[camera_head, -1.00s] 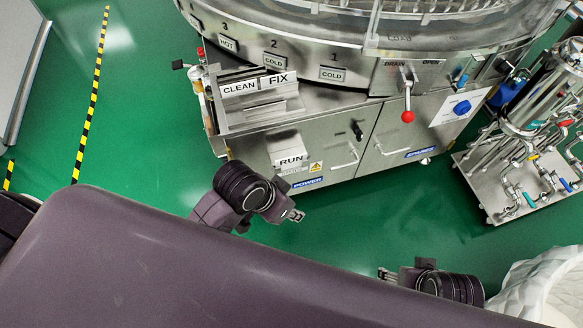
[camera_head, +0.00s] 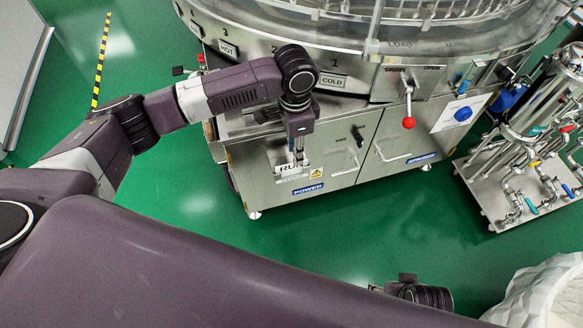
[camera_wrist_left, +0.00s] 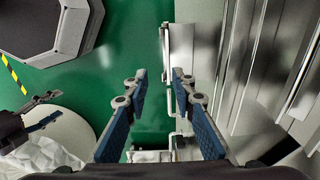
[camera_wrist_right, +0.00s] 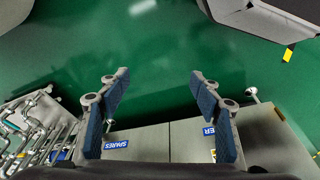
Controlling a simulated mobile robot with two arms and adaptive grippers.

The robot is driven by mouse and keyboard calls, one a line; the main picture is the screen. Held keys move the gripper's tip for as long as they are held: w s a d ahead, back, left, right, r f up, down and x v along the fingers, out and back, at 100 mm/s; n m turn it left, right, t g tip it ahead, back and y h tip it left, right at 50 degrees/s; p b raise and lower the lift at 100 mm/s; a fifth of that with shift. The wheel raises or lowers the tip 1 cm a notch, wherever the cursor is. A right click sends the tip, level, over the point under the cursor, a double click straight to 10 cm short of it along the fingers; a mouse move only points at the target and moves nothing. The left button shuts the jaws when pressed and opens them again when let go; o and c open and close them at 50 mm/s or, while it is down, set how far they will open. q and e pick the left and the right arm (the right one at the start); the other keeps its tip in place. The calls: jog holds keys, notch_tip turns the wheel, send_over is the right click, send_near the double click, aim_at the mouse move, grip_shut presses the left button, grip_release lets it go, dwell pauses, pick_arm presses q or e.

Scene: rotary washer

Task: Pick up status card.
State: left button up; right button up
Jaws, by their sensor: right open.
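A white RUN card (camera_head: 291,169) sits on the front of the steel washer, low on the left. My left gripper (camera_head: 299,157) points down directly in front of that card and partly covers it. In the left wrist view, the left gripper's fingers (camera_wrist_left: 160,75) are apart, with nothing clearly held between them. I cannot tell whether they touch the card. The CLEAN and FIX cards are hidden behind my left arm. My right gripper (camera_wrist_right: 158,78) is open and empty above the floor. Its fingertips are mostly hidden in the head view.
The washer (camera_head: 355,155) has door handles and a red-knobbed lever (camera_head: 408,122). A pipe rack (camera_head: 530,185) stands on the right. A white bag-like object (camera_head: 540,290) is at lower right. Green floor (camera_head: 190,210) in front of the washer is free.

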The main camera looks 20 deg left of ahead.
aim_at(289, 169)
pick_arm(q)
jog(key=shift+w+a+f, duration=0.15)
jog(key=shift+w+a, duration=0.2)
jog(key=shift+a, duration=0.15)
jog(key=shift+f+b, duration=0.45)
jog(key=shift+f, duration=0.7)
jog(key=f, duration=0.1)
jog(key=f+b, duration=0.1)
jog(key=f, duration=0.1)
jog(key=shift+a+f, duration=0.2)
jog(key=shift+f, duration=0.65)
pick_arm(e)
jog(key=w+v, duration=0.2)
jog(key=v, duration=0.6)
jog(key=shift+r+t, duration=0.25)
jog(key=shift+t, duration=0.05)
jog(key=shift+s, duration=0.1)
pick_arm(q)
grip_shut()
